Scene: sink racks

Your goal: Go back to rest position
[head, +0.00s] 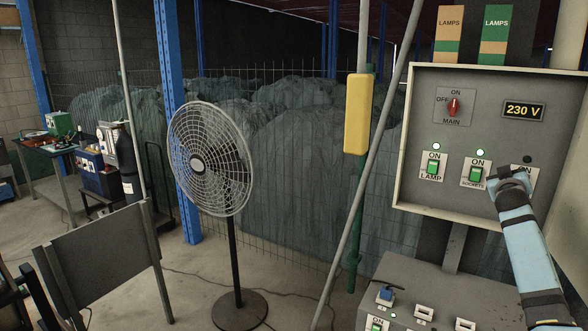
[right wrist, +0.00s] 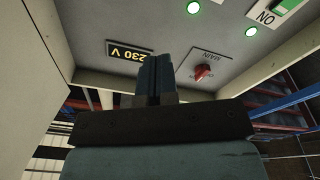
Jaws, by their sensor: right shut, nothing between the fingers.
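My right gripper (head: 513,180) is shut and empty in front of the grey electrical panel (head: 480,85), at its lower right. It covers part of the third switch (head: 531,174); whether it touches it I cannot tell. In the right wrist view the closed fingers (right wrist: 157,75) point toward the panel face. The red main knob (head: 453,106) and the 230 V display (head: 523,111) are visible. The lamp switch (head: 433,169) and sockets switch (head: 476,174) have lit green lights above them; the third light (head: 527,159) is dark. My left gripper is not in view.
A lower grey box (head: 415,275) with a blue plug and sockets stands below the panel. A workbench is farther left. Bare floor shows between them.

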